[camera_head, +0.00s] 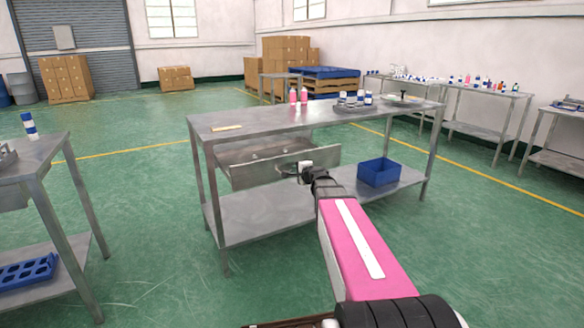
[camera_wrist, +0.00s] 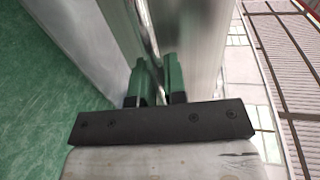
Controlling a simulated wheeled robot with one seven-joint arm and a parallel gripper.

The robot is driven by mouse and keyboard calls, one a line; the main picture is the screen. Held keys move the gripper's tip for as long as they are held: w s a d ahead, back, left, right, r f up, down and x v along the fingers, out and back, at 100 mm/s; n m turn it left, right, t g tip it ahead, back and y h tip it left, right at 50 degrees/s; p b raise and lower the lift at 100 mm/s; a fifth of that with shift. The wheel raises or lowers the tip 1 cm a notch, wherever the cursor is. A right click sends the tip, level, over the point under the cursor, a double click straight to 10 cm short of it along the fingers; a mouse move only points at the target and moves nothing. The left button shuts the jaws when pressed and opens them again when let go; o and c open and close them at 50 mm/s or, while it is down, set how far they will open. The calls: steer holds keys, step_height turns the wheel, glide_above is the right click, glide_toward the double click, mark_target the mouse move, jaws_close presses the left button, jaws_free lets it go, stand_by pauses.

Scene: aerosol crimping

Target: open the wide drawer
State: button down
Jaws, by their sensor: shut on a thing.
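The wide drawer (camera_head: 262,172) hangs under the top of the middle steel table and is pulled partly out, with part of its inside showing above the front panel. My gripper (camera_head: 304,172) is at the right part of the drawer front. In the wrist view, the green fingers of my gripper (camera_wrist: 155,82) are shut on the drawer's handle (camera_wrist: 149,38), a thin bent metal bar. The drawer front (camera_wrist: 187,35) stands close beside the fingers there. In the head view, my gripper hides part of the handle.
The middle steel table (camera_head: 335,119) carries pink bottles (camera_head: 298,96), a tray with blue-and-white cans (camera_head: 355,99) and a small tan item (camera_head: 227,128). A blue bin (camera_head: 378,172) stands on its lower shelf. Another table (camera_head: 38,150) is at left. Green floor between them is clear.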

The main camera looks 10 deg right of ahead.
steer(key=v, duration=0.2)
steer(key=f+v, duration=0.1)
steer(key=v, duration=0.1)
steer(key=shift+s+d, duration=0.2)
steer(key=shift+s, duration=0.25)
steer(key=c, duration=1.2)
jaws_free()
steer(key=shift+r, duration=0.1)
steer(key=shift+s, duration=0.15)
steer(key=v, duration=1)
steer(key=shift+s+d, duration=0.1)
steer(key=shift+s, duration=0.15)
